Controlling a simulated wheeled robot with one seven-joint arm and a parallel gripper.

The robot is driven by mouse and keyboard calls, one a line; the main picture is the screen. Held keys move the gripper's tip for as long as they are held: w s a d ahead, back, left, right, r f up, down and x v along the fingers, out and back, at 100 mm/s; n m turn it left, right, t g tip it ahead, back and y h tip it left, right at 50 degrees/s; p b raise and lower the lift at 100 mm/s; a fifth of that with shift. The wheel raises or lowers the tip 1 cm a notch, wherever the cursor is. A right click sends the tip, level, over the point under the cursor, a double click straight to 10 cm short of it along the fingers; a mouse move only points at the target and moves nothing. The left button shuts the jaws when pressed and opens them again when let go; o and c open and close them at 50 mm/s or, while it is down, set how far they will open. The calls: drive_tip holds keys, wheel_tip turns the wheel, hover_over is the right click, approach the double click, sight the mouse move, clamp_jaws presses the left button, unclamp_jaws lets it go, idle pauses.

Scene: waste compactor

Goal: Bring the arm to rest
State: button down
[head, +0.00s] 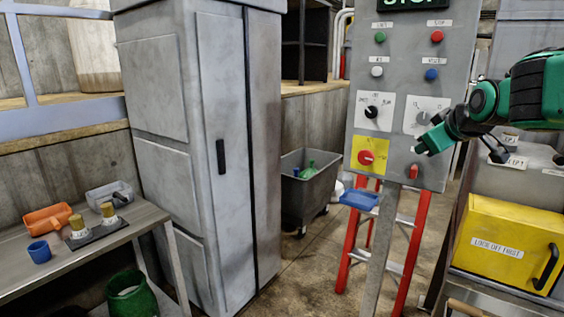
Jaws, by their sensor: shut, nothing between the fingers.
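My green arm (538,88) reaches in from the right edge in the head view. My gripper (422,149) is at its left end, shut and empty, in front of the right side of the grey control panel (400,60). It is below the right-hand rotary knob (423,118) and to the right of the red button (366,157) on its yellow plate. I cannot tell whether the fingertips touch the panel.
A red ladder (413,235) and a blue tray (359,199) are at the panel post. A yellow box (503,245) stands below my arm. A tall grey cabinet (225,120) and a steel table (105,243) are left. A grey bin (312,192) stands behind.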

drive_tip(key=s+d+f+m+g, duration=0.1)
drive_tip(key=s+f+m+g, duration=0.3)
drive_tip(key=s+f, duration=0.3)
drive_tip(key=s+d+f+m+g, duration=0.2)
drive_tip(key=s+f, duration=0.6)
drive_tip(key=s, duration=0.9)
drive_tip(key=s+d+f+m+g+y, duration=0.1)
drive_tip(key=s+f+m+g, duration=0.4)
drive_tip(key=s, duration=0.8)
wheel_tip(320, 180, down, 3)
drive_tip(key=shift+d+f+m+g, duration=0.1)
drive_tip(key=shift+d+m+g, duration=0.2)
drive_tip(key=shift+d+m, duration=0.15)
drive_tip(key=shift+s, duration=0.1)
drive_tip(key=shift+w+f, duration=0.2)
drive_tip(key=shift+w, duration=0.45)
drive_tip(key=c, duration=2.4)
unclamp_jaws()
drive_tip(key=shift+c, duration=0.2)
